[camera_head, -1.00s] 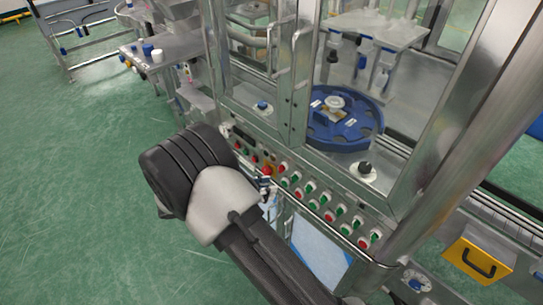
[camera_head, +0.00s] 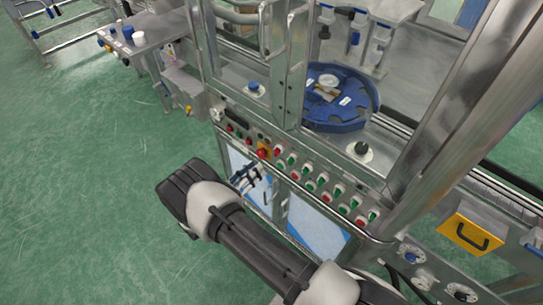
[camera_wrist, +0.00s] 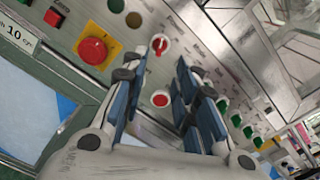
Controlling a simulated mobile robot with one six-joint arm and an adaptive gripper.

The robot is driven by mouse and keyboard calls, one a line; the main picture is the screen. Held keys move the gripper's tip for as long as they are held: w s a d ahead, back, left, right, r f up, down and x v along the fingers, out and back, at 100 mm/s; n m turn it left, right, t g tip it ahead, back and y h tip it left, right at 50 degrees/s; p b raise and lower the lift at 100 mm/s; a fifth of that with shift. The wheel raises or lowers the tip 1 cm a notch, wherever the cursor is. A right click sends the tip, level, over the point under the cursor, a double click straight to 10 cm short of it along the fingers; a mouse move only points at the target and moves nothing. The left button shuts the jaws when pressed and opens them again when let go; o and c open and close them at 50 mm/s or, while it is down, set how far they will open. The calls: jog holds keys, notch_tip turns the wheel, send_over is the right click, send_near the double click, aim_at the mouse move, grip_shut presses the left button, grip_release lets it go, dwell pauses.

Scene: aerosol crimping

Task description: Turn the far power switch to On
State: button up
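The control panel (camera_head: 300,165) runs along the front of the metal machine and carries rows of red and green controls. I cannot tell which control is the far power switch. In the wrist view a red-handled rotary switch (camera_wrist: 159,45) on a white ring sits just beyond the fingertips. A red button (camera_wrist: 160,100) shows between the fingers. My gripper (camera_wrist: 160,72) is open and empty, its blue-padded fingers apart. In the head view my gripper (camera_head: 252,179) hangs in front of the panel's lower edge, near the red emergency stop (camera_head: 263,152). Touch with the panel cannot be made out.
The emergency stop on its yellow plate also shows in the wrist view (camera_wrist: 93,50), left of the fingers. A metal rail (camera_head: 330,208) runs along the panel's lower edge. A yellow handled box (camera_head: 468,235) is at the right. Green floor (camera_head: 80,200) is free at the left.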

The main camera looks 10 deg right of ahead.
aim_at(276, 152)
jog(key=x, duration=0.9)
jog(key=shift+w+d+b, duration=0.15)
jog(key=shift+d+b, duration=0.05)
jog(key=shift+b, duration=0.2)
jog(key=shift+c, duration=0.3)
grip_shut()
